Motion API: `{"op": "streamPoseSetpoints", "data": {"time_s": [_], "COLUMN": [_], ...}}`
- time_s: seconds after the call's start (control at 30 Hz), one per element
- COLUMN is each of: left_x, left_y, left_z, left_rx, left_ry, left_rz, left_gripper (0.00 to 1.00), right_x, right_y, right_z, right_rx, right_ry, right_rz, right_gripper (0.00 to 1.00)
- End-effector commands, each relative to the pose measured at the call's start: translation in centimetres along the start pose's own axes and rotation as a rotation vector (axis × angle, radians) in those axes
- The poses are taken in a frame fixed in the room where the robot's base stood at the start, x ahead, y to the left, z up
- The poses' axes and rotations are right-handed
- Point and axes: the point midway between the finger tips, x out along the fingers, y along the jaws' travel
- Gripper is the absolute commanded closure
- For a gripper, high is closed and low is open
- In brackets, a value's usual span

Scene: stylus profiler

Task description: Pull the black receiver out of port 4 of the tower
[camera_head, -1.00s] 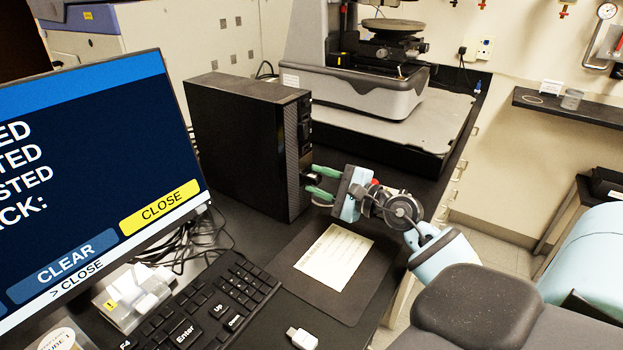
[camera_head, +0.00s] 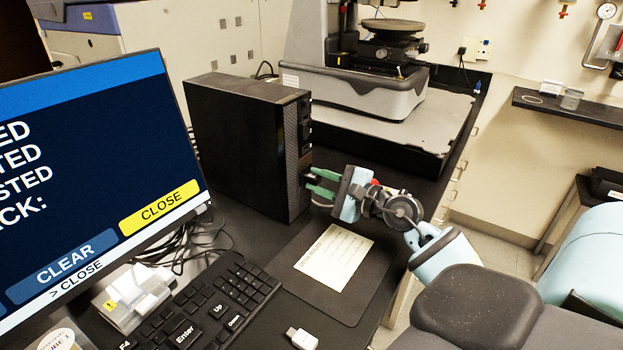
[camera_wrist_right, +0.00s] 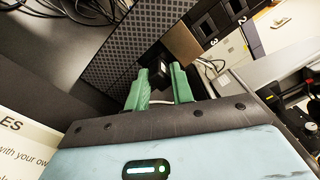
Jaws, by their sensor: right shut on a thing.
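The black tower (camera_head: 245,145) stands upright on the desk, its port side facing right in the head view. My right gripper (camera_head: 310,181) is at the lower part of that side, with its green fingers shut on the small black receiver (camera_wrist_right: 158,68). The receiver shows between the fingertips in the right wrist view, close against the tower's front. The fingers mostly hide it in the head view, and I cannot tell how deep it sits in the port. Labels 2 and 3 show on the tower in the wrist view; no 4 is readable. My left gripper is not in view.
A monitor (camera_head: 90,170) and keyboard (camera_head: 205,310) are at the left. A white USB stick (camera_head: 301,339) and a printed card (camera_head: 333,258) on a dark mat lie in front. The profiler (camera_head: 360,90) stands behind. A brownish block (camera_wrist_right: 182,45) is beside the receiver.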

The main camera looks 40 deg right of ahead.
Motion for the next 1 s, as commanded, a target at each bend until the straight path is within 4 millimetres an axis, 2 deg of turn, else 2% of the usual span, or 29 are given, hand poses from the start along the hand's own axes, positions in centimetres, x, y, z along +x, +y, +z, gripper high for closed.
{"op": "streamPoseSetpoints", "data": {"time_s": [1.0], "left_x": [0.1], "left_y": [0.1], "left_z": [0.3], "left_rx": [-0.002], "left_ry": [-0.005], "left_rz": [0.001], "left_gripper": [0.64], "right_x": [-1.8], "right_y": [0.3], "right_z": [-0.2], "right_rx": [0.009], "right_ry": [0.003], "right_rz": [0.005], "right_gripper": [1.0]}}
